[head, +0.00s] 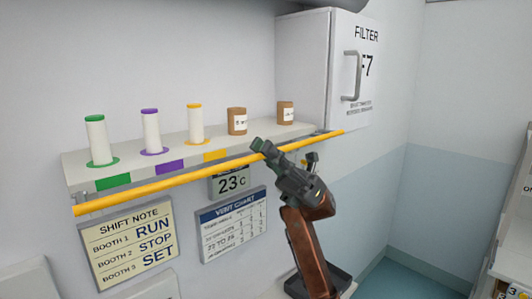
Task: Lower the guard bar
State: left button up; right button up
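The guard bar (180,181) is a long yellow rod along the front of the wall shelf (75,166). It runs from the lower left up to the filter cabinet at the right. My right gripper (262,148) comes up from below, its fingertips overlapping the bar right of its middle. The gripper hides a short piece of the bar. I cannot tell whether the fingers touch it or are closed around it. My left gripper is not in view.
On the shelf stand green (98,140), purple (150,131) and yellow (195,123) spools and two brown jars (237,121). A filter cabinet (345,70) with a handle is at the right. Signs (130,243) hang below the shelf. A rack (515,220) stands far right.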

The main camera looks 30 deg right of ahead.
jog(key=o, duration=0.4)
jog(key=shift+c, duration=0.2)
jog(key=shift+f, duration=0.1)
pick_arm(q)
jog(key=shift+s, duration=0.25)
pick_arm(e)
jog(key=v, duration=1.2)
